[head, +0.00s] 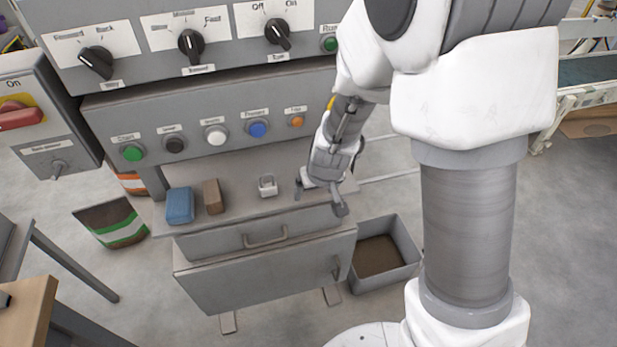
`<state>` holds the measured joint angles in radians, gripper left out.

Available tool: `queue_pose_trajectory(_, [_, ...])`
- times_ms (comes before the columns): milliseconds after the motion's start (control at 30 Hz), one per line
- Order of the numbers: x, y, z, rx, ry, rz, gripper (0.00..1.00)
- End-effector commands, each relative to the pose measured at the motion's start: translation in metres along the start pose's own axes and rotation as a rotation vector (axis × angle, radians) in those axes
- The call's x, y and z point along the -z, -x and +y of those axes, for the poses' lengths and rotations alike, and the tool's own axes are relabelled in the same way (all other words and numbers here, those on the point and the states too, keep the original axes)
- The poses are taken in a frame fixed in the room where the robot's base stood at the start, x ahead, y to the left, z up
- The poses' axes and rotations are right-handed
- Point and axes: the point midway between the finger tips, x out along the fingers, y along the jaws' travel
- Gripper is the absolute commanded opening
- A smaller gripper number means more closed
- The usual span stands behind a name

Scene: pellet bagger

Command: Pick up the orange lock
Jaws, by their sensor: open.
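My gripper (319,201) is open, pointing down over the right end of the grey machine's shelf (240,210). I see nothing between its fingers. A small pale grey-white lock-like item (268,187) stands on the shelf, just left of the gripper and apart from it. No lock that is clearly orange shows; my arm and gripper hide part of the shelf's right end. A small yellow-orange spot (331,103) shows beside my arm, too small to identify.
A blue block (180,206) and a brown block (213,197) sit on the shelf's left part. Above it is a panel with several buttons, one orange (296,121). A drawer handle (265,238) sticks out below. A grey bin (385,283) stands on the floor at right.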

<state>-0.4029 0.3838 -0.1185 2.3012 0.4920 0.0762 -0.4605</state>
Motion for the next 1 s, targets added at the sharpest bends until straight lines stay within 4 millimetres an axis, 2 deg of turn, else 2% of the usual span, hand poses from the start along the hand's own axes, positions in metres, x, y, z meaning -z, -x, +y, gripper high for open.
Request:
queue_pose_trajectory(333, [0.044, -0.018, -0.001, -0.001, 0.003, 0.001, 0.88])
queue_pose_trajectory(433, [0.042, -0.029, 0.0, 0.0, 0.002, 0.0, 0.88])
queue_pose_trajectory(700, [0.043, -0.029, 0.0, 0.0, 0.001, 0.001, 0.88])
queue_pose_trajectory(1000, [0.043, -0.029, 0.0, 0.0, 0.001, 0.001, 0.34])
